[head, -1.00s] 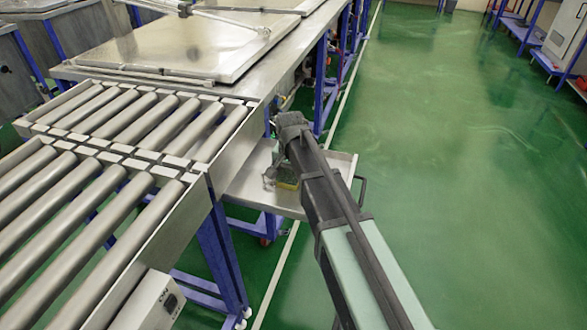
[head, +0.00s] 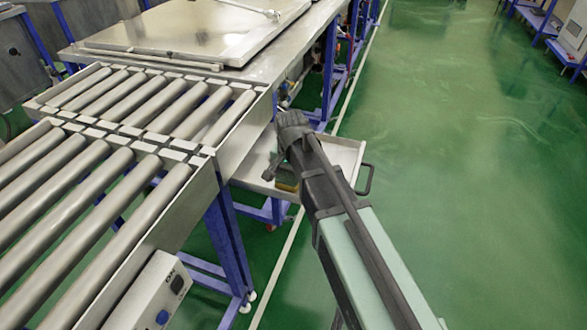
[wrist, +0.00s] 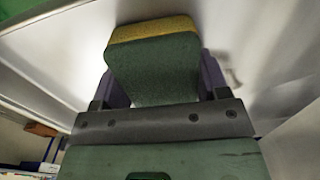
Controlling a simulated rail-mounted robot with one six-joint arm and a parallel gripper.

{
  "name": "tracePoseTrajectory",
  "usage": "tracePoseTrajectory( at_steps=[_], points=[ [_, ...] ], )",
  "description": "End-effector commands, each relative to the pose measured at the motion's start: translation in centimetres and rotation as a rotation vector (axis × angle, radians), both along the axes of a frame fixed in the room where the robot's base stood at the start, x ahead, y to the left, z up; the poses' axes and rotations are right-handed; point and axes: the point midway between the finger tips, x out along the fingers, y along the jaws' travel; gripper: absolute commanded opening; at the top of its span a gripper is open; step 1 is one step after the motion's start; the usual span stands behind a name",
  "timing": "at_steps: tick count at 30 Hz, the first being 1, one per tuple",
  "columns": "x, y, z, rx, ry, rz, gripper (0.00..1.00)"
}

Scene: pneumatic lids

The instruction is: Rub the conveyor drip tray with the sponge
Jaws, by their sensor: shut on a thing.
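The drip tray (head: 338,155) is a shallow metal tray with a raised rim, low beside the end of the roller conveyor in the head view. Its bare metal (wrist: 262,50) fills much of the wrist view. My gripper (wrist: 152,88) is shut on the sponge (wrist: 152,68), a green block with a yellow layer at its far end. The sponge also shows small and dark in the head view (head: 287,185), over the tray's near left part. My wrist partly hides the tray. I cannot tell whether the sponge touches the metal.
The roller conveyor (head: 125,115) stands left of the tray, higher than it. A flat metal lid (head: 205,32) lies on the bench behind. A black handle (head: 367,180) sticks out at the tray's right side. Green floor (head: 450,170) lies open to the right.

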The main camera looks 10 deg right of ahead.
Motion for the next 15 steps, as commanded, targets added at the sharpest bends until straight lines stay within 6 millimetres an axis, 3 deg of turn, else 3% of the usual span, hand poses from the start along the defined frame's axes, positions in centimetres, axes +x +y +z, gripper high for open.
tracePoseTrajectory(
  at_steps=[10, 15],
  points=[
    [-0.7, 0.3, 0.0, 0.004, 0.006, 0.002, 0.46],
    [-0.6, 0.3, 2.1, 0.003, 0.005, 0.001, 0.46]
  ],
)
